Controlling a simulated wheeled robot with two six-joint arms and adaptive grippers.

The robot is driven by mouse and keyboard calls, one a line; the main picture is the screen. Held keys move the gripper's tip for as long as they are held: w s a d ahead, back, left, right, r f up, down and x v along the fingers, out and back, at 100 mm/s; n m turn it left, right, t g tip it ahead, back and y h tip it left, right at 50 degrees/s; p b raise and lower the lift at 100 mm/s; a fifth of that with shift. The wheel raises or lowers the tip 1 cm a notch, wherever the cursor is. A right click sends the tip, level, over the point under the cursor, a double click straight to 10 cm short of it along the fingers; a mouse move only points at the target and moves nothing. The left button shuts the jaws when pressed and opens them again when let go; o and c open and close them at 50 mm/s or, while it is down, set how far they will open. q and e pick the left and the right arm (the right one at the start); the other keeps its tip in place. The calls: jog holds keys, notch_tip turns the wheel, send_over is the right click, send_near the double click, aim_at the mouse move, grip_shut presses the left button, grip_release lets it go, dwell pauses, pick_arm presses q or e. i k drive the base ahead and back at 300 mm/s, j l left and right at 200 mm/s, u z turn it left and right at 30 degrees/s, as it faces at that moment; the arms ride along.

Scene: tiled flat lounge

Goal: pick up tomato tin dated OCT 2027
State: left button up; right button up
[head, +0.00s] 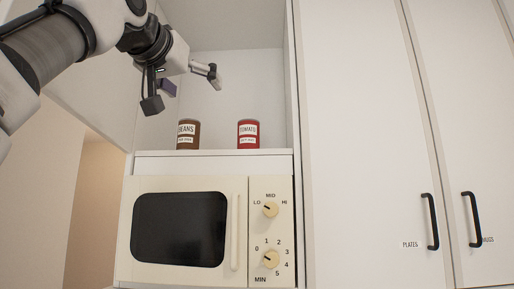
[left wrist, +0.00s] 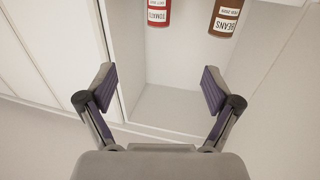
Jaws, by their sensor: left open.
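A red tin labelled TOMATO (head: 248,134) stands upright on the shelf above the microwave. A small date label shows on it, but its print is too small to read. A brown tin labelled BEANS (head: 188,135) stands to its left on the same shelf. My left gripper (head: 182,90) is open and empty, above and in front of the tins, nearer the beans tin. In the left wrist view, the tomato tin (left wrist: 158,12) and the beans tin (left wrist: 225,18) appear upside down at the top edge, beyond the open fingers of my left gripper (left wrist: 158,88). My right gripper is not in view.
The shelf (head: 218,152) sits in an open cabinet niche with side walls. Below is a cream microwave (head: 240,232) with two knobs. Closed white cupboard doors (head: 365,120) with black handles stand to the right. The shelf right of the tomato tin is bare.

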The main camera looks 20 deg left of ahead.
aim_at(248, 130)
jog(key=i, duration=0.95)
